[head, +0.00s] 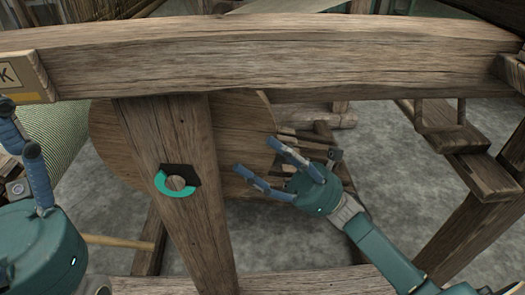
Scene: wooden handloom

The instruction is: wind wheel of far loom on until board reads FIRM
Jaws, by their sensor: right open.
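A large round wooden wheel (243,125) stands behind an upright post (165,135) and under the thick top beam; the post and beam hide parts of it. My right gripper (257,159) is open and empty, its two blue fingers pointing left at the wheel's right edge; I cannot tell whether they touch it. My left gripper (18,128) is at the lower left, its fingers apart and pointing up, partly cut off. A board (22,78) at the left edge shows only a letter K; the rest is out of view.
A thick wooden beam (300,55) crosses the whole view above the grippers. A black plate with a teal arc (176,181) sits on the post. Woven cloth (62,135) lies at the left. Wooden steps (460,140) stand at the right. Grey floor shows between the timbers.

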